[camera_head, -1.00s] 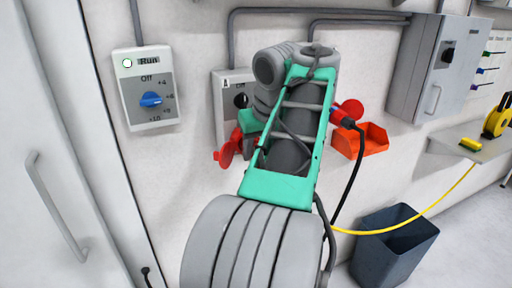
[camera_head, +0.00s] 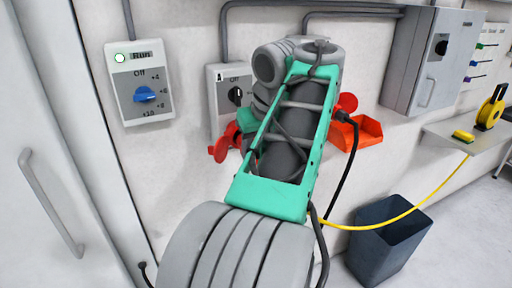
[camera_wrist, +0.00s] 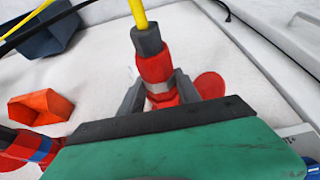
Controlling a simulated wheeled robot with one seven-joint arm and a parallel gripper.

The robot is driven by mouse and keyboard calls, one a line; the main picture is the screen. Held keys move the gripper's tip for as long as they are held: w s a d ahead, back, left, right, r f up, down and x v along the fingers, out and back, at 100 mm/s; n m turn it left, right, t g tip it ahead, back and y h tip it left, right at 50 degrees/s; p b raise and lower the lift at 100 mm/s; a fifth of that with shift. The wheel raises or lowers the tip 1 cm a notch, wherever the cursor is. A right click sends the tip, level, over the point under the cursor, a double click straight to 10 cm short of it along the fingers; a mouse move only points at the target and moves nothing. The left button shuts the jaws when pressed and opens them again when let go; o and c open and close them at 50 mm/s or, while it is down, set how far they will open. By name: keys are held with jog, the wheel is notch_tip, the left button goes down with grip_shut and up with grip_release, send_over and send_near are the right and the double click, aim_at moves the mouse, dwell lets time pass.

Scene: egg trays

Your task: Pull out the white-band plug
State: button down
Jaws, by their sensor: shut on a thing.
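The white-band plug (camera_wrist: 153,66) is red with a pale band and a dark grey collar, and a yellow cable (camera_wrist: 140,14) leaves its end. In the wrist view my gripper (camera_wrist: 160,88) has one finger on each side of it and is shut on it near the band. The plug's front end is hidden behind my gripper, so I cannot tell whether it sits in a socket. A second red plug with a blue band (camera_wrist: 38,150) shows at the lower left. In the head view my arm hides the white-band plug and my gripper's fingers.
A switch box (camera_head: 225,75) stands on the wall behind my arm, with red flaps (camera_head: 224,147) beside it. An orange bin (camera_head: 370,137) is to the right. A dark bucket (camera_head: 385,250) stands below. The yellow cable (camera_head: 400,214) runs to a reel (camera_head: 493,107) on a shelf.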

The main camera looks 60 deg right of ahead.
jog(key=shift+s+a+r+p, duration=0.1)
jog(key=shift+s+a+p, duration=0.15)
jog(key=shift+s+a, duration=0.45)
jog(key=shift+s+a+f+p, duration=0.1)
jog(key=shift+s+a+p, duration=0.2)
jog(key=shift+s, duration=0.75)
jog(key=shift+s+a+r+p, duration=0.1)
jog(key=shift+s+a+p, duration=0.1)
jog(key=shift+s+a, duration=0.5)
jog(key=shift+s+d, duration=0.15)
